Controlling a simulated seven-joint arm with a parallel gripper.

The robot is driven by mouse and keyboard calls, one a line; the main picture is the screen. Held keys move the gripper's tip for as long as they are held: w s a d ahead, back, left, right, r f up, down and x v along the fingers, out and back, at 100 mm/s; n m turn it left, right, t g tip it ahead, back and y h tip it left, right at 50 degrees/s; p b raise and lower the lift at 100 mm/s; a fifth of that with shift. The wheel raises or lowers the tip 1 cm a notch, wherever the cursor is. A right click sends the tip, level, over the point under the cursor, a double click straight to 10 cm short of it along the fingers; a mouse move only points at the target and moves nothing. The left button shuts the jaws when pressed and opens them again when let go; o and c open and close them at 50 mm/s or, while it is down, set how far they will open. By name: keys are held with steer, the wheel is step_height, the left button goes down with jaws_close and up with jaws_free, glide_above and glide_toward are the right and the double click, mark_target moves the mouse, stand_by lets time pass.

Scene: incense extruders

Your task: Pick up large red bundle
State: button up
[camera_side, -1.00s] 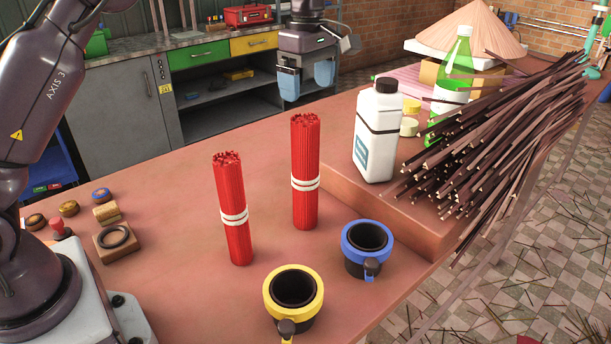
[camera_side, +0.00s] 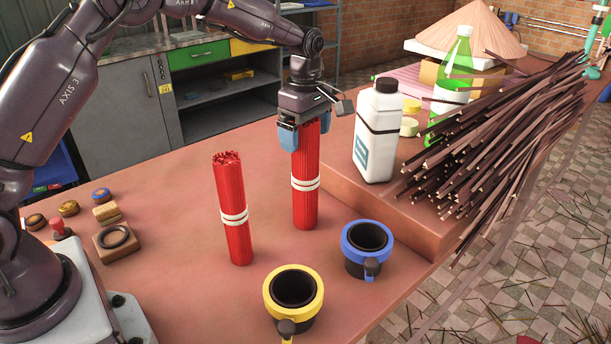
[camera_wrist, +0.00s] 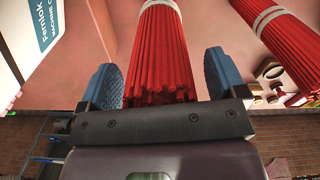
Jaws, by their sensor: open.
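Two red stick bundles with white bands stand upright on the reddish table. The right-hand bundle (camera_side: 305,205) looks slightly the larger and thicker. My gripper (camera_side: 306,143) is lowered over its top, with its blue fingers open on either side of it. In the wrist view the top of this bundle (camera_wrist: 162,55) lies between the open fingers (camera_wrist: 163,80), with a gap visible at each side. The other bundle (camera_side: 233,225) stands to the left, clear of the gripper; it also shows at the upper right of the wrist view (camera_wrist: 288,42).
A yellow-rimmed cup (camera_side: 293,291) and a blue-rimmed cup (camera_side: 367,247) stand in front. A white bottle (camera_side: 377,135) stands on a raised block to the right, near a large heap of dark sticks (camera_side: 490,150). Small round items (camera_side: 115,237) lie at the left.

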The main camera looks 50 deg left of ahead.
steer(key=c, duration=1.5)
steer(key=shift+r, duration=10.55)
